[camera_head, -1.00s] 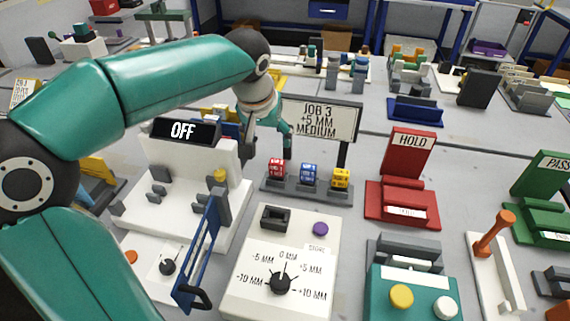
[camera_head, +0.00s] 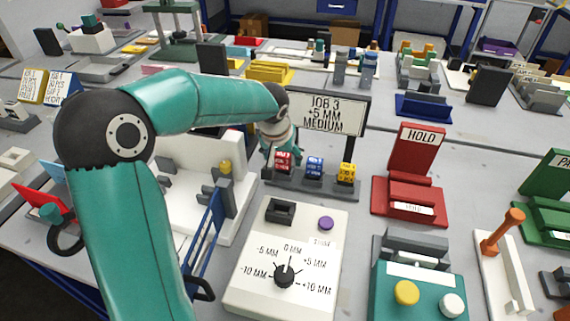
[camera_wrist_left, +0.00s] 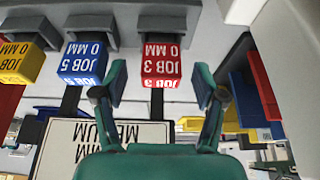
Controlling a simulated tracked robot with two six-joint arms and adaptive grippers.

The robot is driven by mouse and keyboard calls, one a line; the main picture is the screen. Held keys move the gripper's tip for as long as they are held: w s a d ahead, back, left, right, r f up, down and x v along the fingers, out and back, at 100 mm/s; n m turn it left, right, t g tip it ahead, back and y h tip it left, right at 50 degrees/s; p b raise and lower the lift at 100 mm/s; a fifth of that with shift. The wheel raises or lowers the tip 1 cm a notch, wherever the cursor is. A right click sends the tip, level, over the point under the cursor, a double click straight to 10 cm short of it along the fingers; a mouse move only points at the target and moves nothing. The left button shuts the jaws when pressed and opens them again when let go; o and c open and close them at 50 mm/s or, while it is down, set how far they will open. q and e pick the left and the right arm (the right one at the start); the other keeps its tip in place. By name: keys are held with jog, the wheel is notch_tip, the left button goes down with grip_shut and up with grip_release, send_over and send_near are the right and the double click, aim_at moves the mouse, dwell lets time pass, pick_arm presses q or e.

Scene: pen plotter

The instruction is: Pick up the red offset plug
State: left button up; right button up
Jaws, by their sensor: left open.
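The red offset plug (camera_head: 283,162) sits at the left end of a dark rack, partly covered by my left gripper. In the left wrist view the red plug (camera_wrist_left: 161,60) reads "JOB 3, 0 MM" and hangs from a grey holder. My left gripper (camera_head: 282,157) is at the plug. Its two teal fingers show in the left wrist view (camera_wrist_left: 160,78), open, one on each side of the plug, with gaps visible. Whether the plug is fully between the fingertips in depth is hard to tell. My right gripper is not in view.
A blue plug (camera_head: 314,167) and a yellow plug (camera_head: 346,173) sit to the right in the same rack (camera_head: 330,190). A job sign (camera_head: 335,113) stands just behind. A white dial box (camera_head: 262,285) is in front, and a red HOLD stand (camera_head: 411,165) is to the right.

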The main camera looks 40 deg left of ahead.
pick_arm(q)
jog(key=shift+x, duration=1.3)
jog(key=shift+w, duration=0.1)
jog(key=c, duration=1.2)
jog(key=shift+r, duration=0.1)
